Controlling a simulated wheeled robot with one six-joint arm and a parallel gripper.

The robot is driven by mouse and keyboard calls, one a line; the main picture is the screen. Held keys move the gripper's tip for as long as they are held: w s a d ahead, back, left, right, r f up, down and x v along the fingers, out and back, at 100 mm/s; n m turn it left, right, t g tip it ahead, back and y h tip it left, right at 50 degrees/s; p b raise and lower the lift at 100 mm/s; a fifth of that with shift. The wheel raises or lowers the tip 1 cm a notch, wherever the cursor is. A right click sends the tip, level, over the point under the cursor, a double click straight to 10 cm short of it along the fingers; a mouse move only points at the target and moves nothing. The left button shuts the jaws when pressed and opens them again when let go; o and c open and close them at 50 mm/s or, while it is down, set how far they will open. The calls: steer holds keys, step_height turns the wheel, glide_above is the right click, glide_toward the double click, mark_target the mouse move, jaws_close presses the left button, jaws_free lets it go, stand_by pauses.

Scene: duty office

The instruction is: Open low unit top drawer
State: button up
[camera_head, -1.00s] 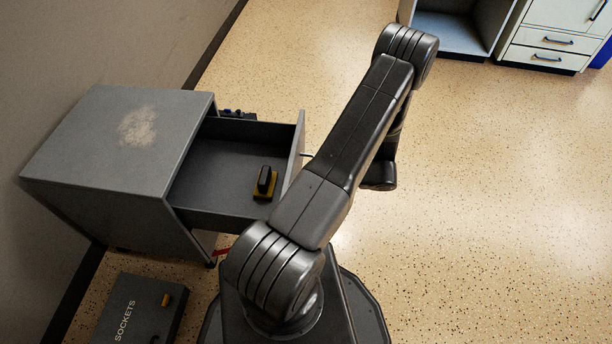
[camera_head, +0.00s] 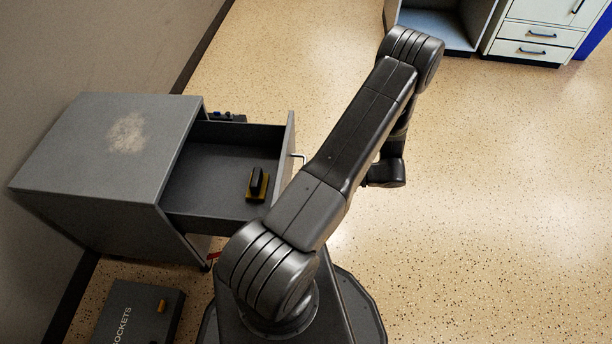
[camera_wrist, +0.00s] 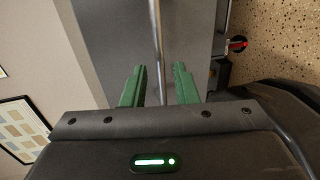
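The low unit (camera_head: 75,150) is a grey cabinet at left in the head view, with a pale worn patch on top. Its top drawer (camera_head: 205,160) stands well out, and a black and yellow item (camera_head: 257,184) lies inside it. The drawer's handle (camera_head: 299,157) shows in part on its front, beside my arm. In the wrist view my gripper (camera_wrist: 159,82) has its two green fingers spread apart. A metal bar (camera_wrist: 157,40), apparently the handle, runs between them with gaps either side.
A dark case marked SOCKETS (camera_head: 135,315) sits on the floor at lower left. White drawers (camera_head: 535,45) and an open shelf unit (camera_head: 440,28) stand at the far top right. Speckled floor (camera_head: 500,210) at right is clear. A wall runs behind the low unit.

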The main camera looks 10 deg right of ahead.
steer(key=v, duration=0.8)
steer(key=shift+d+p, duration=0.4)
steer(key=shift+p, duration=0.05)
steer(key=shift+s, duration=0.1)
steer(key=b+x, duration=0.2)
steer(key=x, duration=1.2)
steer(key=shift+r, duration=0.15)
steer(key=shift+r, duration=0.1)
